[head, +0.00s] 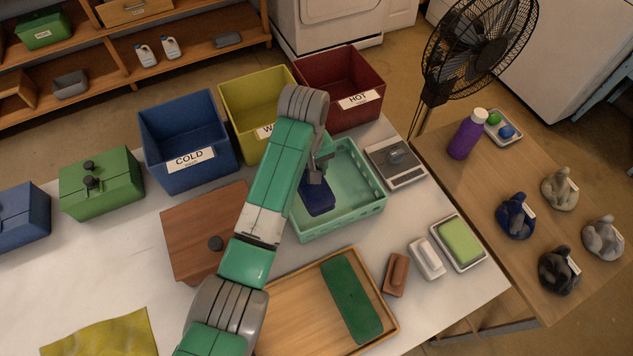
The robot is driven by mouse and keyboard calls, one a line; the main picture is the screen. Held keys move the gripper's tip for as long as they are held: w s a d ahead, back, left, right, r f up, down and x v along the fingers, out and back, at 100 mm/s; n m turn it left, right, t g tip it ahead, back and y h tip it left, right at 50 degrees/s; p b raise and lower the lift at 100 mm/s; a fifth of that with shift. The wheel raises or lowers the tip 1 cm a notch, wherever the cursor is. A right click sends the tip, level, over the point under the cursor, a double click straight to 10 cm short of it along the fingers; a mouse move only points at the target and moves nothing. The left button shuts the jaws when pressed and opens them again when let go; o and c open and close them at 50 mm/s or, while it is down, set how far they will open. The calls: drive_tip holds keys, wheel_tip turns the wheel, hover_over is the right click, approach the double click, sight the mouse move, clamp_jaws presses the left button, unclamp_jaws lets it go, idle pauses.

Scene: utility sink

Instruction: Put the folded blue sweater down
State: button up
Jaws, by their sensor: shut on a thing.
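The folded blue sweater (318,199) is a small dark blue bundle seen over the inside of the mint-green basket (362,212). My gripper (318,178) points down and is shut on the sweater's upper part. My arm hides the basket's left part and some of the gripper. I cannot tell whether the sweater touches the basket floor or hangs just above it.
Blue COLD (186,133), yellow (252,88) and red HOT (341,84) bins stand behind. A scale (396,164) is right of the basket. A wooden tray (290,310) with a green block (351,299) is in front. A brown lidded box (200,230) is left.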

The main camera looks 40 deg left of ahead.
drive_tip(key=shift+f, duration=4.05)
drive_tip(key=o, duration=0.8)
drive_tip(key=shift+c, duration=0.2)
wheel_tip(320, 180, up, 12)
drive_tip(key=shift+r, duration=0.15)
